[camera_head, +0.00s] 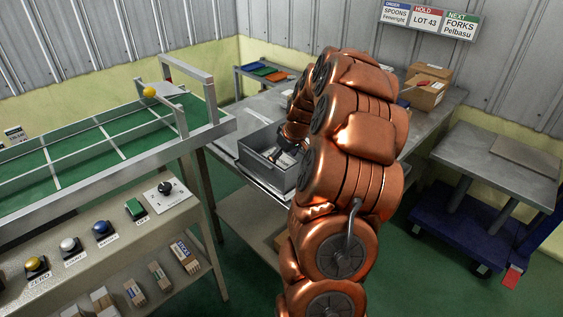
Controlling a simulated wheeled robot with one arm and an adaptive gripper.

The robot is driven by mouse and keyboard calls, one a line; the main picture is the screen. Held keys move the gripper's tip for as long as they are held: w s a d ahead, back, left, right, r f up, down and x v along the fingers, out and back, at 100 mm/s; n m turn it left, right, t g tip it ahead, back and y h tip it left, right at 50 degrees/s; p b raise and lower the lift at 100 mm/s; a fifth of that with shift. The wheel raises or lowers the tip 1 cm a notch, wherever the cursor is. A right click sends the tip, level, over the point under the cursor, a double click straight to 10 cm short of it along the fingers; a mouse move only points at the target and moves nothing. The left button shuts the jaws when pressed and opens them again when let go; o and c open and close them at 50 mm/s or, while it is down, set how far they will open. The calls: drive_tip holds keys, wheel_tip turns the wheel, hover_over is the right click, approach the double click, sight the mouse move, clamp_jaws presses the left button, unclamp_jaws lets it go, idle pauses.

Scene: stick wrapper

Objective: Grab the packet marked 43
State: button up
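My copper arm fills the middle of the head view. My gripper (286,157) is at the grey open bin (262,173) on the metal table, reaching down into it. The fingers are dark, small and partly hidden, so I cannot tell whether they are open or shut, or whether they hold anything. Several small packets or boxes with printed labels, one of them a packet (160,276), lie on the shelf under the button panel at lower left. Their numbers are too small to read, and I cannot make out a packet marked 43.
A sign (429,20) on the back wall reads "HOLD LOT 43". The green-bedded conveyor (80,157) and button panel (100,240) stand left. An open carton (428,91) sits behind my arm. A blue cart (455,222) stands right, with green floor between.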

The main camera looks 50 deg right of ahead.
drive_tip(key=c, duration=1.1)
